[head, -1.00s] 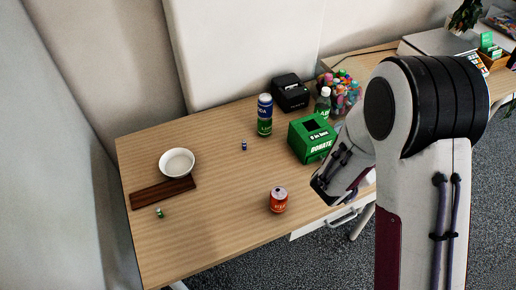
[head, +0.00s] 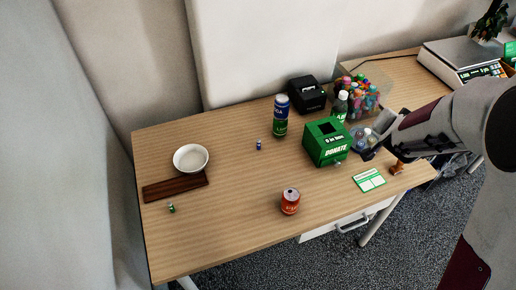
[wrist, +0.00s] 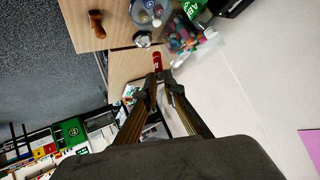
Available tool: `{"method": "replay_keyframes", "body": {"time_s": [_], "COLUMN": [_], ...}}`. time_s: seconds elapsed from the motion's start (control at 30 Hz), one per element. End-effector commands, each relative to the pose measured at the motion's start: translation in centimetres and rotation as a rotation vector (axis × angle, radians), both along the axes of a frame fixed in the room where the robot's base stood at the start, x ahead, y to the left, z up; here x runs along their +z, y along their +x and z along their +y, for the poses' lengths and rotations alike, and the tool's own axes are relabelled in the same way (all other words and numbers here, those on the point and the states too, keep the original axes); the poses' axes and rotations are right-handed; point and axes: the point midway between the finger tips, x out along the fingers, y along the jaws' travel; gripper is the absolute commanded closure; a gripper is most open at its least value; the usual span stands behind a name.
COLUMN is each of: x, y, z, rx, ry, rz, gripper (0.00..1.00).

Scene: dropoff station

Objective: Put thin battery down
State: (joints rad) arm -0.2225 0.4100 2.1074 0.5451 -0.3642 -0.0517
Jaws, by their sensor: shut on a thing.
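My gripper (wrist: 160,80) is shut on a small red thing, seemingly the thin battery (wrist: 157,61), held at the fingertips in the wrist view. In the head view my gripper (head: 372,152) is at the table's right side, just right of the green donation box; the held battery cannot be made out there. Two other small cylinders, perhaps batteries, are on the wooden table (head: 235,215): a blue one (head: 259,145) near the middle and a green one (head: 171,208) at the left, in front of the dark wooden board (head: 176,187).
A white bowl (head: 191,157), an orange-red can (head: 290,201), a tall blue-green can (head: 281,115), the donation box (head: 326,142), a black printer (head: 307,94) and a green-white card (head: 369,180) stand around. A brown stamp (wrist: 96,24) is near my gripper.

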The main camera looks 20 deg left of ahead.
Motion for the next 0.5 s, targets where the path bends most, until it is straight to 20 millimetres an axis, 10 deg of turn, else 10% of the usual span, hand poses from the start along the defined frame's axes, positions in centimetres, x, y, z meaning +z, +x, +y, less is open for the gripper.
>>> {"method": "replay_keyframes", "body": {"time_s": [0.5], "x": [-5.0], "y": [1.5], "z": [16.5], "rx": [0.292], "ry": [-0.102], "rz": [0.07], "gripper": [1.0]}}
